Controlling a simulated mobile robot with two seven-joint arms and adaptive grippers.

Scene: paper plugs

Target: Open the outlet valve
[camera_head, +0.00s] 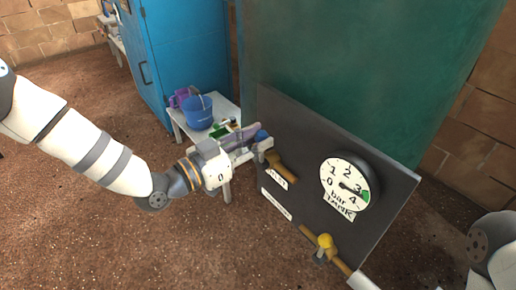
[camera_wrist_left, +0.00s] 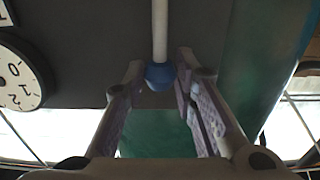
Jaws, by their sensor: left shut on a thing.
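A blue ball knob (camera_head: 261,135) sits at the end of a pale lever at the left edge of the dark panel (camera_head: 300,130). In the left wrist view the blue knob (camera_wrist_left: 160,76) is between the fingertips, with the pale rod (camera_wrist_left: 160,30) running up from it. My left gripper (camera_head: 258,147) is shut on this knob. A brass valve body (camera_head: 283,168) stands just right of the gripper, above a white label (camera_head: 275,180) that is partly hidden and hard to read. My right gripper is not in view.
A round gauge (camera_head: 349,182) marked bar and TANK is on the panel, its needle near 3. A brass pipe with a yellow knob (camera_head: 325,241) is lower down. A small table (camera_head: 180,128) with a blue bucket (camera_head: 198,113) stands behind, beside a blue cabinet (camera_head: 180,50).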

